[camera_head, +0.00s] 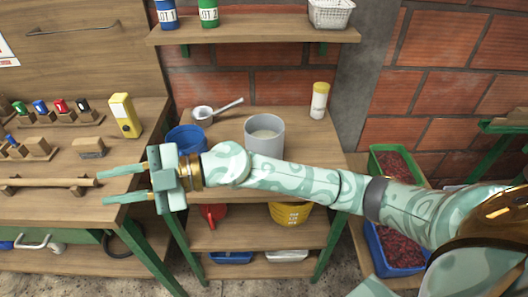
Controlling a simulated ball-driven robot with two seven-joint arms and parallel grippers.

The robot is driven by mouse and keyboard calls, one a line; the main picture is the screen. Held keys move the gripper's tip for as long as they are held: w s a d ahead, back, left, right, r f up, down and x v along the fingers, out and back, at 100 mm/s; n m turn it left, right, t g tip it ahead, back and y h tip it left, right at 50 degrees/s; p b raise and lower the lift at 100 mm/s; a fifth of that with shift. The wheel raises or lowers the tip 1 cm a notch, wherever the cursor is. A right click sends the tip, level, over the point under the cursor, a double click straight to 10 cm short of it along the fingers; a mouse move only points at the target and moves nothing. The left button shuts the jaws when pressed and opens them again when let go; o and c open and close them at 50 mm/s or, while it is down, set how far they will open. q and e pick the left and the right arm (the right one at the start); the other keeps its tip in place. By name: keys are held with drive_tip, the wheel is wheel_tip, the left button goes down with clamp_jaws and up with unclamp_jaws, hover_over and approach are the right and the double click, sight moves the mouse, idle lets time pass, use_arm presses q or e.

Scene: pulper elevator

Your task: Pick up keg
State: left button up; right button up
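My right arm crosses the picture from the right, and its gripper (103,187) points left over the right edge of the left bench. Its two fingers are apart with nothing between them. No thing is clearly a keg, and I cannot tell which container is meant. A grey pot (251,150) with pale contents stands upright on the middle table behind my forearm. A blue tub (186,138) is left of it, partly hidden by my gripper. A yellow tub (290,213) with dark marks is on the shelf below. My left gripper is not in view.
A wooden rod (48,183) lies on the left bench, left of my fingers. A yellow box (125,115), a brush (90,147) and small coloured stamps stand behind. A ladle (217,109) and a yellow-capped jar (319,100) are on the middle table. Crates (376,163) stand right.

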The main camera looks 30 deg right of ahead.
wheel_tip(320, 180, down, 4)
drive_tip(key=w+d+n+g+h, duration=0.1)
drive_tip(key=d+g+h, duration=0.1)
drive_tip(key=g+h, duration=0.1)
wheel_tip(320, 180, up, 4)
drive_tip(key=m+g+h, duration=0.2)
drive_tip(key=m+h, duration=1.1)
drive_tip(key=h, duration=0.2)
hover_over(266, 146)
wheel_tip(266, 146, down, 11)
drive_tip(key=b, duration=0.3)
drive_tip(key=shift+r, duration=0.15)
wheel_tip(266, 146, down, 5)
drive_tip(key=b, duration=0.2)
drive_tip(key=shift+w+d+b, duration=0.1)
drive_tip(key=shift+b, duration=0.2)
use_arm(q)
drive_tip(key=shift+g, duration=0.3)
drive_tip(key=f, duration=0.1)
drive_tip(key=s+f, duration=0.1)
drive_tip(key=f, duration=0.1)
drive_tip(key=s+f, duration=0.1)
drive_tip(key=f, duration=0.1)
use_arm(e)
clamp_jaws()
